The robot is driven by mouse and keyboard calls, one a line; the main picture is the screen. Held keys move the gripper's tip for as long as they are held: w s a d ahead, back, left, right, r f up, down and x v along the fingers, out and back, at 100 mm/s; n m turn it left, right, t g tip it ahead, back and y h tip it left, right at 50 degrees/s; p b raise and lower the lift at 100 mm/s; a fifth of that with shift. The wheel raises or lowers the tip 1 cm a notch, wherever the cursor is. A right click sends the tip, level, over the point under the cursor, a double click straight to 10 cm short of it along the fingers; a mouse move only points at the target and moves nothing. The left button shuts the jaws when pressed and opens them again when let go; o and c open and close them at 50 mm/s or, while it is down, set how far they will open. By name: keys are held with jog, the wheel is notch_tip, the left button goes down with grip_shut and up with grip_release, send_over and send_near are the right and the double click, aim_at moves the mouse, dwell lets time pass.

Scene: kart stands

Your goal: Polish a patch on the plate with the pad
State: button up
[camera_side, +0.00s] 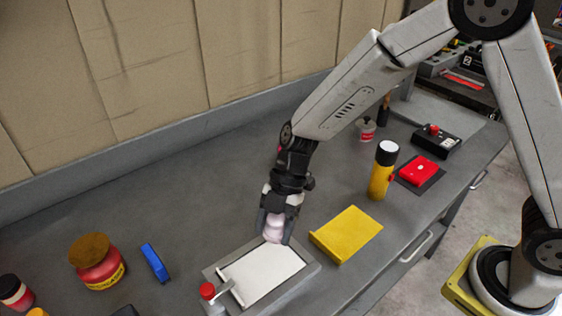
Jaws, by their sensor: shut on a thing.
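The plate (262,275) is a white rectangle lying in a grey frame on the grey bench, at the lower middle of the side view. My gripper (275,236) points down at the plate's far edge. It is shut on a pale pinkish pad (274,229), which shows between the fingers. The pad is at or just above the plate's upper edge; I cannot tell whether it touches. The pad's underside is hidden.
A red-knobbed clamp (208,292) stands at the plate's left front. A yellow block (346,234) lies close to its right. A yellow canister (383,170), a red item (419,171) and a black box (436,141) stand farther right. A red jar (98,264) and blue block (155,262) are left.

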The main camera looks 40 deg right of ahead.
aim_at(270, 266)
jog(key=shift+f, duration=2.95)
jog(key=shift+w+x, duration=0.2)
jog(key=shift+x, duration=0.75)
jog(key=shift+a+f, duration=0.1)
jog(key=shift+a, duration=3)
jog(key=shift+d, duration=3.5)
jog(key=shift+d+r, duration=0.1)
jog(key=shift+r, duration=3.95)
